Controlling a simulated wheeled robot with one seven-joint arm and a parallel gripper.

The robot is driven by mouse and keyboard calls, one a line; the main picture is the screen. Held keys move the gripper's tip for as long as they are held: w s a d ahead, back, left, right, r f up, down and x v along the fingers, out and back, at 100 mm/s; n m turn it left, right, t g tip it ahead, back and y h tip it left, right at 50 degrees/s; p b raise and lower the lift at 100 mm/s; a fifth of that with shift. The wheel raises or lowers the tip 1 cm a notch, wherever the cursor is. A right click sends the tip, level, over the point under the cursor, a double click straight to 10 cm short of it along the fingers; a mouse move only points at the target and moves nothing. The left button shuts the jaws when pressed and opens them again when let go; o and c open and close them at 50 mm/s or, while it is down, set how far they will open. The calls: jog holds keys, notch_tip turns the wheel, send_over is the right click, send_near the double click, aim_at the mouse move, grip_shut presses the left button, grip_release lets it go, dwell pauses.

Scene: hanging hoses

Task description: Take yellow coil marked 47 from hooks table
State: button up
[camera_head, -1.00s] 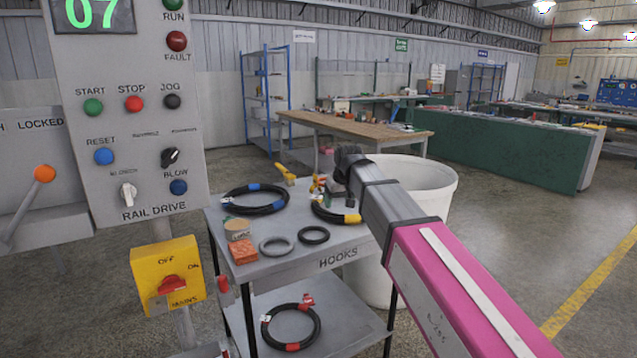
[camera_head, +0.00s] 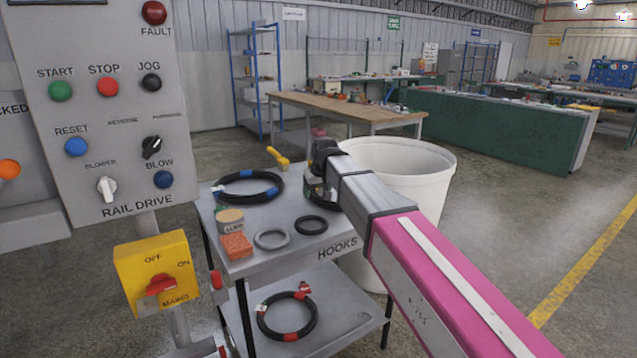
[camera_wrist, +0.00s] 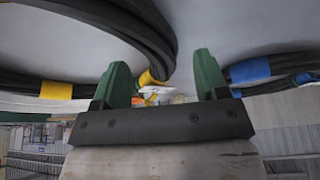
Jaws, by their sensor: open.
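The yellow-banded black coil lies on the upper shelf of the hooks table (camera_head: 290,262). In the wrist view its black hose (camera_wrist: 140,25) curves close in front of me, with a yellow band (camera_wrist: 57,89) at left and another yellow band (camera_wrist: 148,77) with a white tag between my fingers. The number on the tag is not readable. My gripper (camera_wrist: 160,68) is open, its two green fingers apart and nothing clamped. In the head view my arm hides most of this coil and my fingers.
A blue-banded coil (camera_head: 250,187) lies to the left on the same shelf; its blue band (camera_wrist: 250,70) shows at right in the wrist view. A grey ring (camera_head: 271,238), a black ring (camera_head: 311,225), a tin and an orange block (camera_head: 236,246) lie nearer. A white bin (camera_head: 410,170) stands behind.

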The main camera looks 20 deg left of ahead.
jog(key=shift+x, duration=1.3)
grip_shut()
jog(key=shift+r, duration=0.1)
